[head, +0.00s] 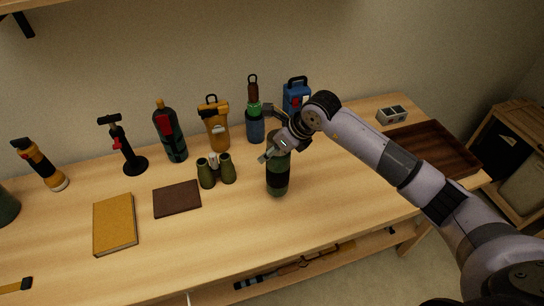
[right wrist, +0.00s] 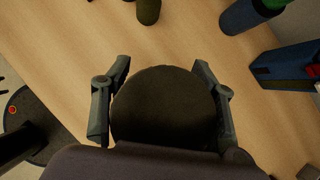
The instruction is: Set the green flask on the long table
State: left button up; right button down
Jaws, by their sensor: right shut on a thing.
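The green flask (head: 278,178), dark green with a black band, is upright at the front middle of the long table (head: 225,225). My right gripper (head: 276,149) is shut around its upper part. In the right wrist view, the flask's dark round top (right wrist: 163,108) sits between the two fingers of the right gripper (right wrist: 165,95). The flask's base appears at or just above the tabletop; I cannot tell whether it touches. The gripper hides part of the flask's top. My left gripper is not in view.
Green binoculars (head: 216,170) stand just left of the flask. A blue bottle (head: 255,125) and blue lantern (head: 296,94) stand behind it. A brown notebook (head: 177,199) and yellow book (head: 115,224) lie further left. A wooden tray (head: 437,147) is at the right. Bare tabletop lies around the flask's front.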

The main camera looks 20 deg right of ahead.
notch_tip(320, 180, down, 4)
jog(key=shift+r+p, duration=0.2)
jog(key=shift+p, duration=0.15)
jog(key=shift+f, duration=0.2)
jog(key=c, duration=0.6)
grip_release()
jog(key=shift+f, duration=0.1)
jog(key=b+v, duration=0.2)
jog(key=v, duration=1)
